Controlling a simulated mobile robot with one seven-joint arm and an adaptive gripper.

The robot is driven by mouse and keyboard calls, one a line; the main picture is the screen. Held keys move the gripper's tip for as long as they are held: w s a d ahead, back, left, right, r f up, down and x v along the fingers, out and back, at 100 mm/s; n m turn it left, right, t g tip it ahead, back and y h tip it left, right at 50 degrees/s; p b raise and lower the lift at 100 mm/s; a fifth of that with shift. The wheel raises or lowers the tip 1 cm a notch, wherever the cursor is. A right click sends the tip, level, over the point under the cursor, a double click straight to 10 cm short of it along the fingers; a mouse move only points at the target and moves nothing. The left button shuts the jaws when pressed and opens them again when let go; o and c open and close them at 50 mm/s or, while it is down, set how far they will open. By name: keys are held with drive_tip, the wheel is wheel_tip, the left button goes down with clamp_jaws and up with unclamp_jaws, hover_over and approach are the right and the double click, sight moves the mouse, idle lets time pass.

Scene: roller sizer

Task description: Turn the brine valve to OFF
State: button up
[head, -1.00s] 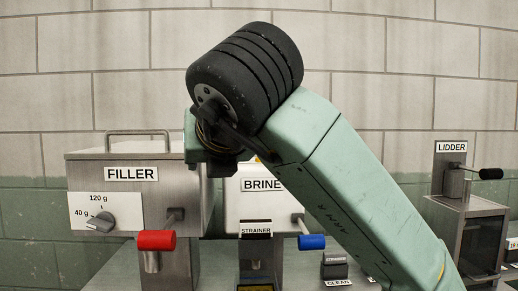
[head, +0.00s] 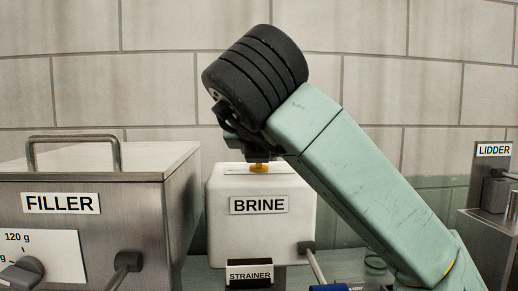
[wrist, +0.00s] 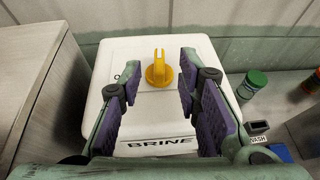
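The brine valve is a yellow knob (wrist: 159,73) on top of the white BRINE tank (wrist: 130,52). Its raised grip runs up and down the picture in the wrist view. A letter "O" shows left of the knob; the rest of that marking is hidden behind the left finger. My gripper (wrist: 157,92) is open and empty, its purple-padded fingers spread on either side of the knob in the picture, apart from it. In the head view the knob (head: 259,167) shows just below my gripper (head: 258,154), above the BRINE tank (head: 222,205).
The metal FILLER box (head: 120,205) stands close on the left. The STRAINER label (head: 250,275) and a blue handle (head: 328,288) are in front of the tank. The LIDDER (head: 490,225) stands at right. A green-capped bottle (wrist: 254,82) stands right of the tank.

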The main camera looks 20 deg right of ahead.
drive_tip(key=p+x, duration=0.2)
drive_tip(key=x, duration=0.4)
drive_tip(key=shift+w+d+f, duration=0.1)
drive_tip(key=shift+w+f, duration=0.05)
drive_tip(key=shift+w, duration=0.2)
clamp_jaws()
